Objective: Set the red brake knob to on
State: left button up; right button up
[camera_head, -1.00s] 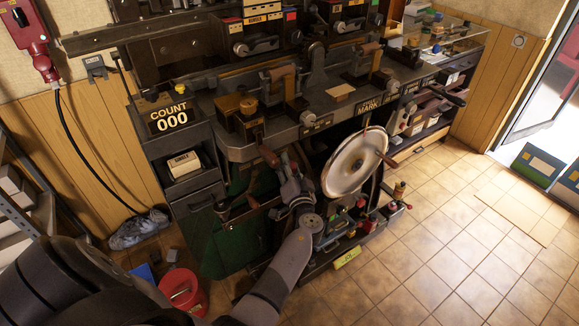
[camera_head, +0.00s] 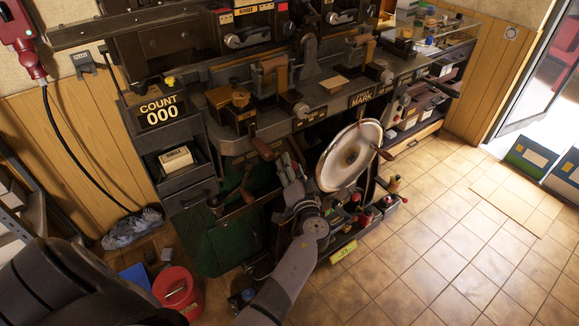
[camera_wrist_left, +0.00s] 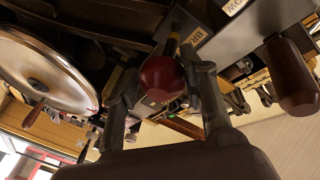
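A round red knob (camera_wrist_left: 162,77), beside a label (camera_wrist_left: 194,38) that starts with "BR", shows in the left wrist view. It sits between the two fingers of my left gripper (camera_wrist_left: 165,84). The fingers are apart, with a narrow gap on each side of the knob, so I see no clear grip on it. In the head view my left gripper (camera_head: 287,168) is low in front of the press, left of the large pale wheel (camera_head: 348,157). It hides the knob there. My right gripper is not in view.
A brown handle (camera_wrist_left: 292,76) hangs right of the gripper in the left wrist view; the wheel (camera_wrist_left: 45,75) is on the left. In the head view, small red knobs (camera_head: 365,219) stand below the wheel. A red bucket (camera_head: 180,293) is on the floor. Open tiled floor lies right.

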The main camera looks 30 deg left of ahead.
pick_arm(q)
jog(key=o, duration=0.3)
jog(key=shift+d, duration=0.1)
jog(key=shift+o, duration=0.2)
jog(key=shift+r, duration=0.1)
